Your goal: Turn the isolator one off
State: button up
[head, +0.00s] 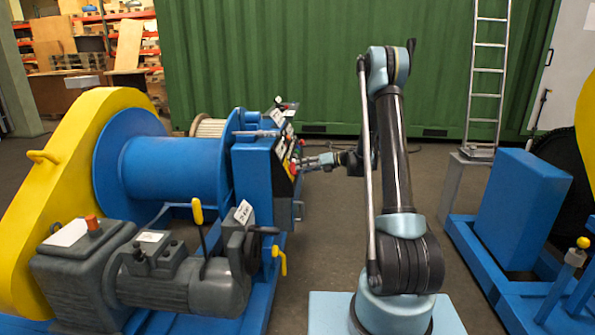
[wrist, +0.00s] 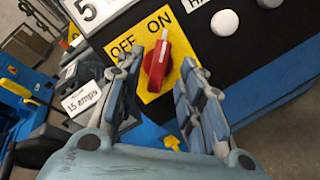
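The isolator is a red rotary knob (wrist: 157,66) on a yellow plate (wrist: 150,22) marked OFF and ON, in the wrist view. The knob's white pointer mark is at its upper end, close to the word ON. My gripper (wrist: 160,63) is open, with one finger to the left and one to the right of the knob. A gap shows on both sides; whether either finger touches it I cannot tell. In the head view my gripper (head: 312,162) is at the blue control box (head: 257,175), and the knob is too small to make out clearly.
A white button (wrist: 224,22) sits right of the yellow plate. A "15 amps" label (wrist: 83,99) is to the left. The blue winch drum (head: 160,168) with its yellow guard (head: 40,190) stands left, and another blue machine (head: 522,205) right.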

aim_at(294, 169)
jog(key=shift+x, duration=1.5)
grip_shut()
jog(key=shift+w+n, duration=0.1)
jog(key=shift+n, duration=0.3)
jog(key=shift+d+n+g, duration=0.1)
jog(key=shift+n+g, duration=0.65)
jog(key=shift+n, duration=2.5)
jog(key=shift+a+n+g, duration=0.1)
jog(key=shift+n+g, duration=0.7)
jog(key=shift+n, duration=2.4)
jog(key=shift+d+n+g, duration=0.1)
jog(key=shift+n+g, duration=0.65)
jog(key=shift+n, duration=2.5)
